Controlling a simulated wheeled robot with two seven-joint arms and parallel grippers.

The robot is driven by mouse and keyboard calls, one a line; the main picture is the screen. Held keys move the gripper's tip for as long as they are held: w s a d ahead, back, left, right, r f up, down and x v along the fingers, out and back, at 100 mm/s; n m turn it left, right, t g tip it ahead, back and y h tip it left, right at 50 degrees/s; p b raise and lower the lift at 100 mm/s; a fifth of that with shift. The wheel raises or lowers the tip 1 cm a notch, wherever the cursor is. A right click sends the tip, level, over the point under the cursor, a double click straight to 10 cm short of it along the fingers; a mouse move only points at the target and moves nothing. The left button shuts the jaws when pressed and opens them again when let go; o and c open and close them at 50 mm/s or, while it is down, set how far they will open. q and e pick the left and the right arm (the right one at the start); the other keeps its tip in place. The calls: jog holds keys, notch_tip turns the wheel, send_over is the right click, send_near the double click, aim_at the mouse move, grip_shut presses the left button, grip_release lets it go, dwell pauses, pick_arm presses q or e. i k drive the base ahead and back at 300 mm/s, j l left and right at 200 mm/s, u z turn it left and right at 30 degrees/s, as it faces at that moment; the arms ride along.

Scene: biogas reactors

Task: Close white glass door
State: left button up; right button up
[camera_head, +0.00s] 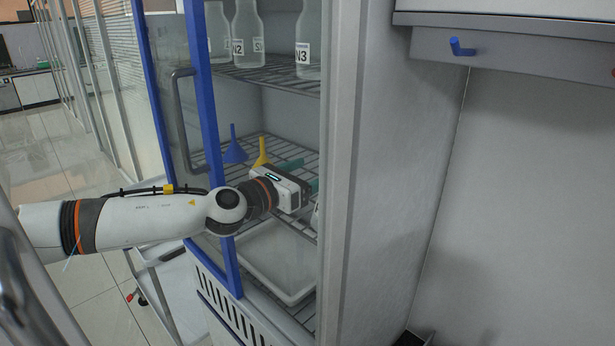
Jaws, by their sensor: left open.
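The glass door (209,120) has a blue frame and a grey bar handle (181,115). It stands open at the left of the white cabinet (385,160), whose inside shows. My left arm comes in from the left and crosses in front of the door's lower part. My left gripper (303,176) is open and empty, with teal fingers, at the cabinet opening near the middle shelf. It is to the right of the handle and apart from it. The arm hides part of the door frame. My right gripper is not in view.
Labelled glass bottles (308,42) stand on the upper wire shelf (275,74). A blue funnel (234,150) and a yellow funnel (262,152) stand on the middle shelf. A white tray (262,287) lies below. A white cart (165,290) stands at the lower left.

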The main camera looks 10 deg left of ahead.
aim_at(33, 311)
jog(key=k+j, duration=0.8)
jog(key=j, duration=0.1)
